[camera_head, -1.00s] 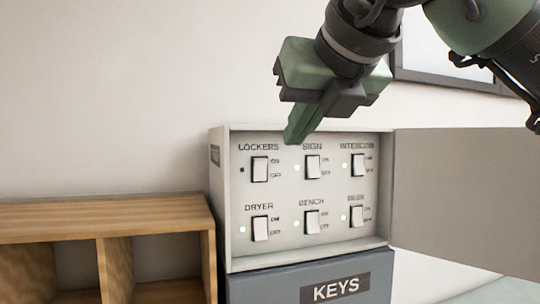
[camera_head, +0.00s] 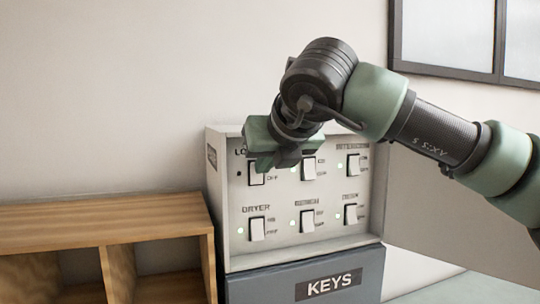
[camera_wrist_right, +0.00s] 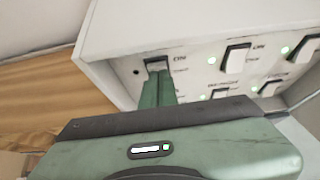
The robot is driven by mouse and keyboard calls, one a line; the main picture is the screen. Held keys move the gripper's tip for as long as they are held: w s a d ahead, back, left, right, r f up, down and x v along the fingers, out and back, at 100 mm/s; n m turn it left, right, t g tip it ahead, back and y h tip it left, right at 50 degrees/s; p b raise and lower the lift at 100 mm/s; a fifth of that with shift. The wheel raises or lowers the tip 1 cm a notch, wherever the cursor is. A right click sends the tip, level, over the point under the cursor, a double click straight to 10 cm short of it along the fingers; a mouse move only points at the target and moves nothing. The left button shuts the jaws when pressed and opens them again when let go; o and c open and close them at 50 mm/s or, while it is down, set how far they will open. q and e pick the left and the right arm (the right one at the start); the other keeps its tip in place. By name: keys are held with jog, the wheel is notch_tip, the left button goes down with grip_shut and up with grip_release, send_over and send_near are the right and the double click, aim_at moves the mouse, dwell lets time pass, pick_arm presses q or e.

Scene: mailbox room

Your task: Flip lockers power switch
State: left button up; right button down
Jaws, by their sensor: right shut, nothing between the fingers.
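The LOCKERS switch (camera_head: 257,179) is a white rocker in a dark frame at the top left of a grey switch panel (camera_head: 237,235). Its upper part is hidden by my right gripper (camera_head: 256,165) in the head view. The small light beside it (camera_wrist_right: 136,72) is dark in the right wrist view. That view shows the green fingertips of my right gripper (camera_wrist_right: 158,82) closed together, just over the lower part of the LOCKERS switch (camera_wrist_right: 156,64). I cannot tell whether they touch it. My left gripper is not in view.
The SIGN switch (camera_head: 309,169), DRYER switch (camera_head: 257,229) and several others sit close by, with green lights lit. A KEYS box (camera_head: 286,292) is below. A wooden shelf (camera_head: 100,215) stands left, and the open panel door (camera_head: 440,200) is at right.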

jog(key=shift+w, duration=0.1)
jog(key=r+p, duration=0.1)
jog(key=r+g+p, duration=0.1)
jog(key=p, duration=0.1)
jog(key=shift+w+a, duration=0.15)
jog(key=shift+w, duration=0.25)
dwell(0.5)
jog(key=shift+d, duration=0.2)
